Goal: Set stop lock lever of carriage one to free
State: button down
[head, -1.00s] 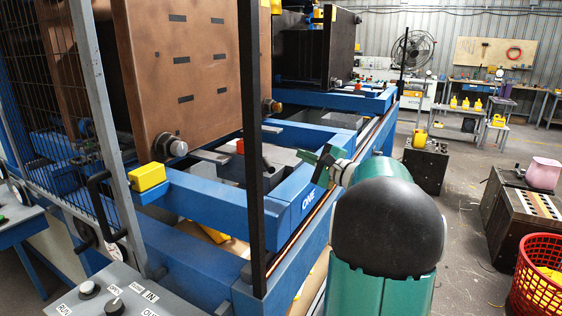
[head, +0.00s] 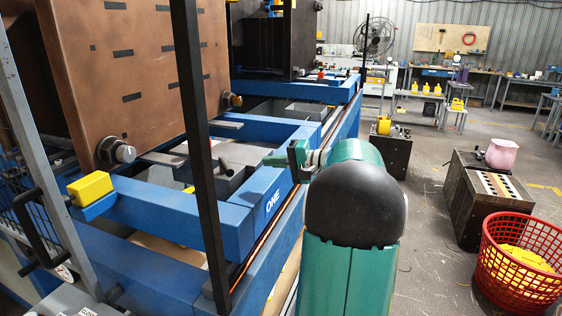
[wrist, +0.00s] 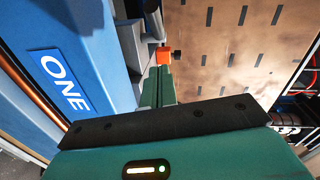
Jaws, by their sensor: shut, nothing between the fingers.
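Carriage one (head: 262,187) is a blue frame with a white "ONE" label, which also shows in the wrist view (wrist: 63,82). Inside the frame, a short grey lever with a dark end (head: 226,168) stands beside a grey block. I cannot tell for sure whether it is the stop lock lever. In the wrist view, an orange block with a dark knob (wrist: 163,56) shows just past my fingertips; I cannot tell whether they touch it. My gripper (head: 280,158) is shut and empty, over the frame's right rail. Its green fingers (wrist: 158,84) point toward the orange block.
A black upright post (head: 198,150) stands in front of the carriage and hides part of it. A large brown plate (head: 135,75) rises at the left, with a yellow block (head: 90,187) near it. A red basket (head: 500,270) stands on the open floor at right.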

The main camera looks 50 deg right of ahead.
aim_at(228, 172)
jog(key=x, duration=0.5)
jog(key=shift+a, duration=0.4)
jog(key=shift+w+a+f, duration=0.1)
jog(key=shift+w+a, duration=0.15)
jog(key=shift+a, duration=0.35)
jog(key=shift+w+a+f, duration=0.1)
jog(key=shift+w+a, duration=0.15)
jog(key=shift+a, duration=0.3)
jog(key=shift+w+a+f, duration=0.15)
jog(key=shift+w+a, duration=0.05)
jog(key=shift+a, duration=0.1)
jog(key=shift+a, duration=0.1)
jog(key=shift+a+m+t+h, duration=0.2)
jog(key=shift+a+m+h, duration=0.4)
jog(key=shift+h, duration=0.3)
jog(key=shift+a+m+t+h, duration=0.2)
jog(key=shift+a+m+h, duration=0.25)
jog(key=shift+m+h, duration=0.35)
jog(key=m+h, duration=0.1)
jog(key=a+h, duration=0.1)
jog(key=h, duration=0.1)
jog(key=shift+w+a+m, duration=0.2)
jog(key=shift+w+m, duration=0.05)
jog(key=shift+m, duration=0.15)
jog(key=shift+w+a, duration=0.35)
jog(key=shift+a, duration=0.3)
jog(key=shift+w+a, duration=0.15)
jog(key=shift+a, duration=0.1)
